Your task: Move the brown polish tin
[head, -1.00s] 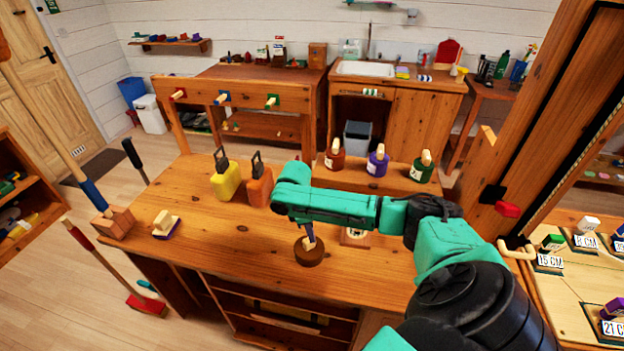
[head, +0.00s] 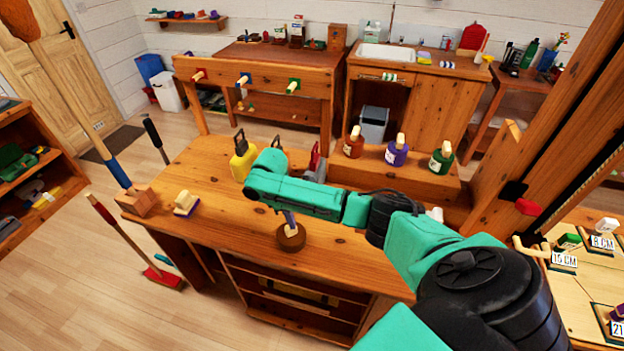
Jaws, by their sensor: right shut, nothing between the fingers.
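The brown polish tin (head: 291,240) is a low, round, dark brown tin with a pale wooden knob on top. It sits flat on the wooden workbench (head: 235,225), near its front edge. My right arm reaches in from the lower right and crosses above the bench. The narrow bluish tip of my right gripper (head: 289,217) shows below the forearm, at the tin's knob. Its fingers are shut with nothing between them. The rest of the gripper is hidden behind my arm. I cannot tell whether the tip touches the knob. My left gripper is not in view.
A yellow bottle (head: 243,160) stands behind my forearm, beside a mostly hidden one. Red (head: 354,145), purple (head: 397,152) and green (head: 441,160) bottles stand on a raised shelf. A brush (head: 187,203) and a wooden block (head: 137,199) are at the left. The bench between brush and tin is clear.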

